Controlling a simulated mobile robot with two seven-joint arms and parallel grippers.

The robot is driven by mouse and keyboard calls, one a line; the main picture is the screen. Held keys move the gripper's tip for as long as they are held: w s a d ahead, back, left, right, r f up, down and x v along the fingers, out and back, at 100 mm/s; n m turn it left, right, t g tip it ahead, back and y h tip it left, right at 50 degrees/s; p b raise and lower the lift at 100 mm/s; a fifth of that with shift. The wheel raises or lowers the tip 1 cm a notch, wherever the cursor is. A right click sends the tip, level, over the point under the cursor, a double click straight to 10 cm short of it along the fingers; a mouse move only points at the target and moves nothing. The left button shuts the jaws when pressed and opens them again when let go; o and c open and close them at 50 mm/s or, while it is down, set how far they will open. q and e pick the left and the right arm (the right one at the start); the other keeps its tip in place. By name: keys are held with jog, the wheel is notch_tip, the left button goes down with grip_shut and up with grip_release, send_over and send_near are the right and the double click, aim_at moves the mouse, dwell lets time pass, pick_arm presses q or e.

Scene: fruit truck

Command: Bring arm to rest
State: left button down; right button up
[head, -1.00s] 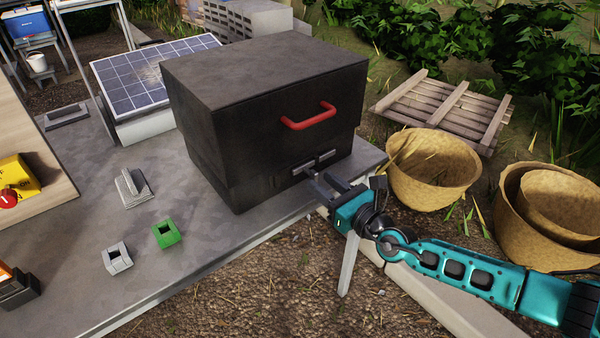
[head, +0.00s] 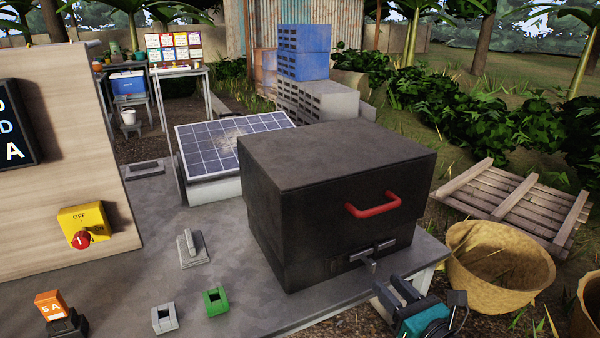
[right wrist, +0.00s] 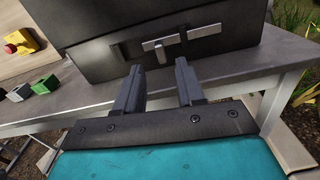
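My right gripper (head: 389,288) is low at the right of the head view, in front of the black box (head: 330,215). In the right wrist view its two dark fingers (right wrist: 158,88) stand apart with nothing between them. The box's metal latch (head: 373,252) is just beyond the fingertips, with a gap between. The latch also shows in the right wrist view (right wrist: 180,38), a bar with a short piece hanging down. The box's lid looks closed, with a red handle (head: 373,205) on its front. My left gripper is in neither current view.
The box stands on a grey table (head: 130,220) with a solar panel (head: 225,150) behind it. A green block (head: 215,301), a grey block (head: 164,318) and a yellow switch box (head: 85,225) are at left. A basket (head: 500,265) and a wooden pallet (head: 515,205) lie at right.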

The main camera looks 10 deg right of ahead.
jog(key=s+a+f+n+g+h, duration=0.2)
jog(key=s+f+n, duration=0.4)
jog(key=n, duration=1.1)
jog(key=s+a+f+n+g+h, duration=0.1)
jog(key=s+a+f+n+g, duration=0.2)
jog(key=s+f+n, duration=0.4)
jog(key=s+n+g, duration=0.1)
jog(key=s+n, duration=0.5)
jog(key=n, duration=0.5)
jog(key=shift+a+f+n+h, duration=0.2)
jog(key=shift+n+h, duration=0.1)
jog(key=shift+h, duration=0.1)
